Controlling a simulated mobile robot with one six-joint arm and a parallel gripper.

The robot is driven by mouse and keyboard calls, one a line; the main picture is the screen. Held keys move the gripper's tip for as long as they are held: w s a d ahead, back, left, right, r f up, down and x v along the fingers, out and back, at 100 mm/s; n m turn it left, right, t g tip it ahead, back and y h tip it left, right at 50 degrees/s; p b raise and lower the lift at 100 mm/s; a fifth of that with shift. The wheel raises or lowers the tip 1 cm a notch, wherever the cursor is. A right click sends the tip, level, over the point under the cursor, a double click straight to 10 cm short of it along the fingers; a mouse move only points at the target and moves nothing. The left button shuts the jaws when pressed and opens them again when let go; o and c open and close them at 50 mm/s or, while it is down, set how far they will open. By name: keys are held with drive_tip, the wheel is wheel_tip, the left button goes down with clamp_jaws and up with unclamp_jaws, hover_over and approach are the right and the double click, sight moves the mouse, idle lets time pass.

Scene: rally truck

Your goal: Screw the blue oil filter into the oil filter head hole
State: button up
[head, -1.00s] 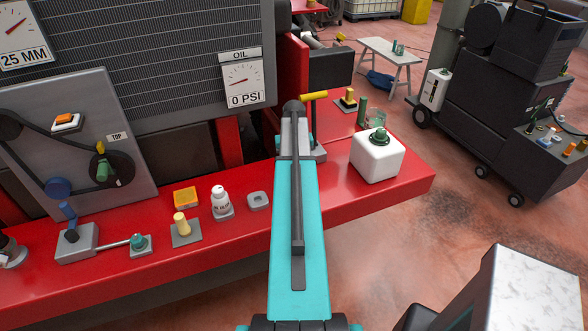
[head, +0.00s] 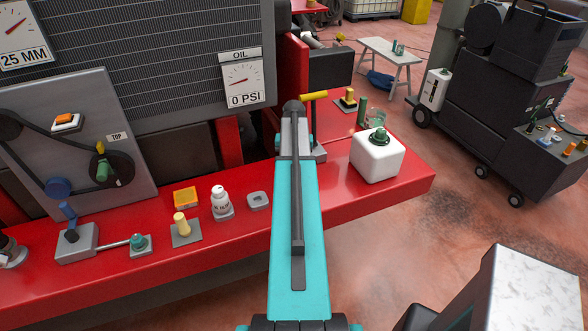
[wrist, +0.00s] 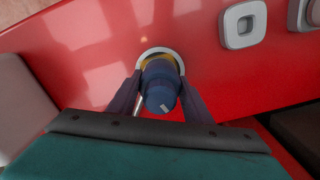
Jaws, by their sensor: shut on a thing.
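The blue oil filter (wrist: 160,84) is between the two dark fingers of my gripper (wrist: 158,98) in the wrist view, its near end facing the camera. My gripper is shut on it. Behind its far end is a pale ring with a yellowish inside (wrist: 178,55) on the red surface, which looks like the filter head hole. The filter lines up roughly with the ring; I cannot tell how deep it sits or whether its threads engage. In the head view my arm hides the gripper, the filter and the hole.
A white jug with a green cap (head: 377,156) stands right of my arm on the red ledge (head: 330,186). The oil gauge (head: 241,82) reads near 0 PSI.

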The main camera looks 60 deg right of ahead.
drive_tip(key=shift+m, duration=0.8)
drive_tip(key=shift+m, duration=0.8)
drive_tip(key=shift+m, duration=0.9)
